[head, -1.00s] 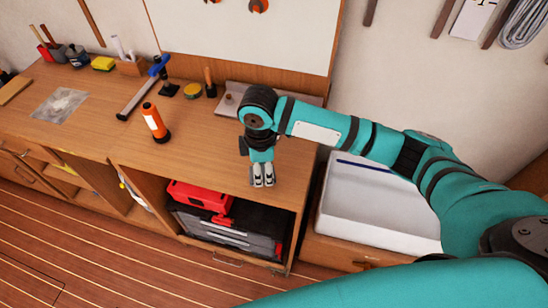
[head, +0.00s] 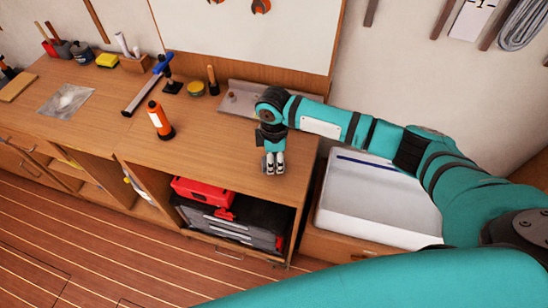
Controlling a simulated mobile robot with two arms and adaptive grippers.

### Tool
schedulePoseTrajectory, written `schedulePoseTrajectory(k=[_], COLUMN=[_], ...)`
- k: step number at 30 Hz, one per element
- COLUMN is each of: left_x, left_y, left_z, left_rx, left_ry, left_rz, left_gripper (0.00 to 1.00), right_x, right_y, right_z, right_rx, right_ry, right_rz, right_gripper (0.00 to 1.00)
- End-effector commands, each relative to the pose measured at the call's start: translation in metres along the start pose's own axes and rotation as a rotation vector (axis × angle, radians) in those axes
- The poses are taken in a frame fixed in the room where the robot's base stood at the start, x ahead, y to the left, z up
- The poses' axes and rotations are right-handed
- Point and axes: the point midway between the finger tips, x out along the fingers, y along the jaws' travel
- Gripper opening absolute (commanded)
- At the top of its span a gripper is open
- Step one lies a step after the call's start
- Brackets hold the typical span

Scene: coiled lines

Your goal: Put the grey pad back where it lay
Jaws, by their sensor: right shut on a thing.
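My right gripper (head: 273,168) points down over the front right part of the wooden worktop (head: 215,150), near its right end. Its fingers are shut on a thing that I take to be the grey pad. The pad is hidden between and behind the fingers, so its shape does not show. I cannot tell whether the fingertips touch the worktop. My left gripper is not in view.
An orange bottle (head: 159,120) stands left of the gripper. A blue-headed hammer (head: 143,92), a yellow tin (head: 193,90) and a grey metal ledge (head: 236,99) are behind. A white basin (head: 376,205) lies right. Red and black toolboxes (head: 203,192) sit below the worktop.

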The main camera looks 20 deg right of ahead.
Motion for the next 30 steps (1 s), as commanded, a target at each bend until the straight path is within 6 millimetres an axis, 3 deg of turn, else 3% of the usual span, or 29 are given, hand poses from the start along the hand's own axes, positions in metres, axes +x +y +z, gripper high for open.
schedulePoseTrajectory(k=[1,2,7,19,30], left_x=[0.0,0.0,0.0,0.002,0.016], left_y=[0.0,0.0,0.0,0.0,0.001], left_z=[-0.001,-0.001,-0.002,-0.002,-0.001], left_rx=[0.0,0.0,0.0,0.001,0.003], left_ry=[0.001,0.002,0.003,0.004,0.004], left_rz=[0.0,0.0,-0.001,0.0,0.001], left_gripper=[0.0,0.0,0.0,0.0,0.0], right_x=[0.002,0.003,0.002,-0.008,-0.082], right_y=[0.0,0.0,0.0,0.0,0.001], right_z=[0.0,0.0,0.0,-0.001,-0.001], right_rx=[0.0,0.0,0.0,0.0,0.0], right_ry=[0.0,0.0,0.0,0.002,0.002], right_rz=[-0.001,-0.001,-0.001,0.001,0.003], right_gripper=[0.16,0.43,0.65,0.65,0.65])
